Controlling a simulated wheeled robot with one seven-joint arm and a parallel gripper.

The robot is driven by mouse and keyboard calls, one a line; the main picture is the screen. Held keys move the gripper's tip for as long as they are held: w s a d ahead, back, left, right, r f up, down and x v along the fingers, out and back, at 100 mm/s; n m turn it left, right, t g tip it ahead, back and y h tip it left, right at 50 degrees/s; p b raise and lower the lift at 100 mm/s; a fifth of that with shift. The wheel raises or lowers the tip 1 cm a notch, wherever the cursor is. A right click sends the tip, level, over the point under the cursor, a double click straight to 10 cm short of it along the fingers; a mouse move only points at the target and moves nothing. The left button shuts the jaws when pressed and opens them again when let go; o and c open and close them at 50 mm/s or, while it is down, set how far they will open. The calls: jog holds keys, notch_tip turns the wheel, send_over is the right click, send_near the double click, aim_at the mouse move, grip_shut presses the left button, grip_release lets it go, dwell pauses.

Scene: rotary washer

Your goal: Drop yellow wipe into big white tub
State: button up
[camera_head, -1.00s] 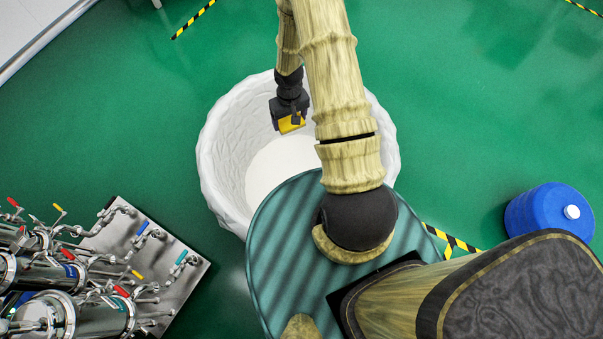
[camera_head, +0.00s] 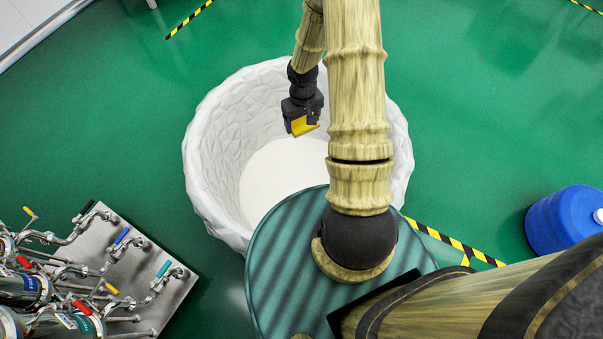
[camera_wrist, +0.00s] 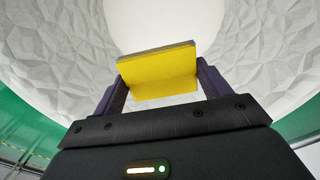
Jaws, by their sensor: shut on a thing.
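The big white tub (camera_head: 213,150) stands on the green floor, with faceted walls and a smooth pale bottom. My gripper (camera_head: 304,128) hangs over the tub's opening in the head view. It is shut on the yellow wipe (camera_head: 305,123). In the wrist view, the wipe (camera_wrist: 158,77) is a folded yellow piece with a grey upper edge, held between the two dark fingers of my gripper (camera_wrist: 158,82). The tub's inner wall (camera_wrist: 70,65) and pale bottom (camera_wrist: 165,22) fill the background there. My arm hides part of the tub's right side.
A steel pipe rack with coloured valve handles (camera_head: 140,275) stands at the lower left. A blue container (camera_head: 563,220) is at the right. Yellow-black floor tape (camera_head: 452,243) runs right of the tub. Green floor (camera_head: 500,110) is clear at the upper right.

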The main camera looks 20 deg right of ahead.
notch_tip(320, 180, down, 6)
jog(key=b, duration=0.5)
jog(key=shift+b, duration=0.3)
jog(key=o, duration=1.1)
notch_tip(320, 180, up, 18)
jog(key=p, duration=0.7)
jog(key=shift+f, duration=0.25)
jog(key=shift+a, duration=0.1)
